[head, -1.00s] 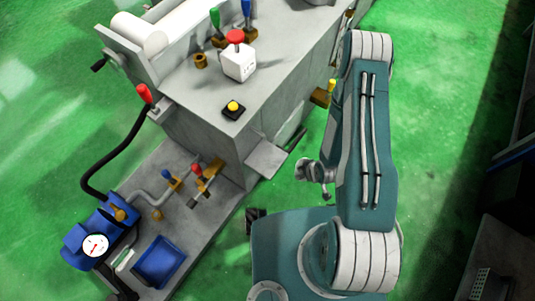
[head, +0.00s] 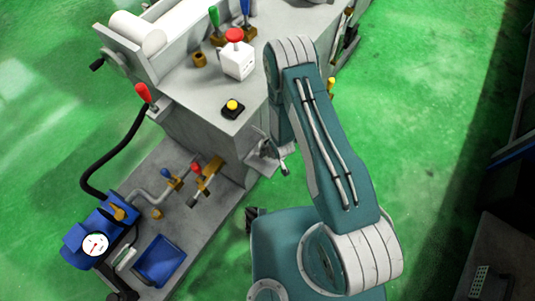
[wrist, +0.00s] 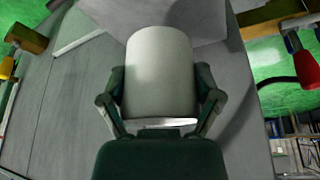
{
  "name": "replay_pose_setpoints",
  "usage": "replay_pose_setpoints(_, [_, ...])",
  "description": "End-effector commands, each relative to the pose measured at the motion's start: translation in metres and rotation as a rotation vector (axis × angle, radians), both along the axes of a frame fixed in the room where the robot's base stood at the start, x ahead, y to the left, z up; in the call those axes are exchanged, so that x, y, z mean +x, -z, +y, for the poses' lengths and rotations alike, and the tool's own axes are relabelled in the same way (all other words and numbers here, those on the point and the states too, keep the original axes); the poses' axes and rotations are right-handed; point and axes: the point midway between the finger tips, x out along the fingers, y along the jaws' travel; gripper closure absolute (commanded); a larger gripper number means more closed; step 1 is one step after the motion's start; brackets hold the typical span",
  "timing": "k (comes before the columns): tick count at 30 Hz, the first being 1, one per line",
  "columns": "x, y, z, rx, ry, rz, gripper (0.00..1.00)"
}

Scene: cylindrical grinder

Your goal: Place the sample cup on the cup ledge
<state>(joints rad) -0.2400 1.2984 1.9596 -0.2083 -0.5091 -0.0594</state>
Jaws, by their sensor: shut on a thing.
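The sample cup (wrist: 160,72), a pale grey cylinder, fills the middle of the wrist view. My gripper (wrist: 160,92) is shut on it, with a dark finger against each side. In the head view my gripper (head: 270,148) is small beside the machine's side wall, and the cup cannot be made out clearly. The cup ledge (head: 262,168) is a small grey plate on that wall, partly hidden by my gripper and arm. A pale flat plate, apparently the ledge (wrist: 208,24), shows beyond the cup at the top of the wrist view; the cup looks apart from it.
The grey grinder (head: 200,125) carries a white box with a red button (head: 237,58) and a yellow button (head: 232,107). Brass fittings with red and blue handles (head: 204,175) lie left of the ledge. A blue tray (head: 160,260) stands lower left.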

Motion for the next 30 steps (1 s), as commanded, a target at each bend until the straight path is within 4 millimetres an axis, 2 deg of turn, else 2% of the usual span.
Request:
replay_pose_setpoints(7, [-0.001,0.033,0.000,-0.001,-0.001,0.002,0.64])
replay_pose_setpoints(16, [0.004,0.040,0.006,-0.001,-0.001,0.001,0.64])
replay_pose_setpoints(17, [0.004,0.040,0.006,-0.001,-0.001,0.001,0.13])
replay_pose_setpoints(18, [0.004,0.040,0.006,-0.001,-0.001,0.001,0.00])
replay_pose_setpoints(30, [0.004,0.039,0.006,0.000,-0.001,0.000,0.00])
